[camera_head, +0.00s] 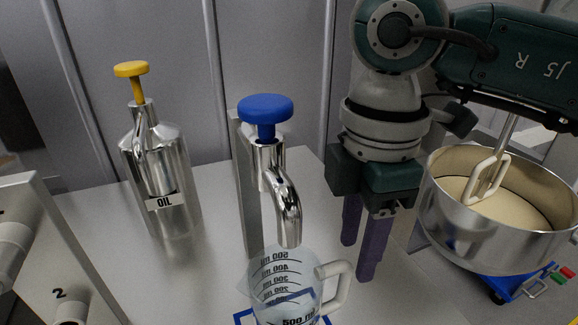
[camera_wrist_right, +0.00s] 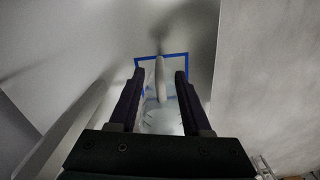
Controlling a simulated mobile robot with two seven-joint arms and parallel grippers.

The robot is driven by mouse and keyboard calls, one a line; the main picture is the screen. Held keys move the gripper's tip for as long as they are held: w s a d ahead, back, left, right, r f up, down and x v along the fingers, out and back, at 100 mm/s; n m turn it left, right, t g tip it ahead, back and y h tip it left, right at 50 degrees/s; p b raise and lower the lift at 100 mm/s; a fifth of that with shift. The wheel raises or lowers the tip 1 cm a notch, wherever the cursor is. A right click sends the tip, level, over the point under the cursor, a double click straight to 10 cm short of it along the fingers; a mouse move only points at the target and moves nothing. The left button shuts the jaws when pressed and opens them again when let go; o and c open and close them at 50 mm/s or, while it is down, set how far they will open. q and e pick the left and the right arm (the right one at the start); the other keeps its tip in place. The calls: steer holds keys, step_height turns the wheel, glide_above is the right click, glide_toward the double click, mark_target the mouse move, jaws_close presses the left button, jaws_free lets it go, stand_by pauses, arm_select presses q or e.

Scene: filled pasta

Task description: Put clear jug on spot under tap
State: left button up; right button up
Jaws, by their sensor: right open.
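The clear jug (camera_head: 285,290) stands upright below the spout of the tap (camera_head: 286,205), which has a blue knob (camera_head: 265,108). The blue-outlined spot (camera_head: 241,318) shows around its base; the head view cuts off the bottom. The jug's pale handle (camera_head: 338,287) points right, toward my right gripper (camera_head: 358,258). That gripper's purple fingers point down, open, just right of the handle and apart from it in the head view. In the right wrist view the handle (camera_wrist_right: 160,80) appears between the open fingers (camera_wrist_right: 160,76), with the blue outline (camera_wrist_right: 162,56) beyond. My left gripper is not in view.
A metal oil dispenser (camera_head: 163,180) with a yellow knob stands at the left. A numbered panel (camera_head: 60,255) is at the front left. A large mixing bowl (camera_head: 480,240) with a pale mixing hook is at the right, close to my right arm. The counter between dispenser and tap is clear.

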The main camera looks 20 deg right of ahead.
step_height(320, 180, up, 4)
steer(key=shift+f, duration=0.1)
stand_by(1.0)
stand_by(0.9)
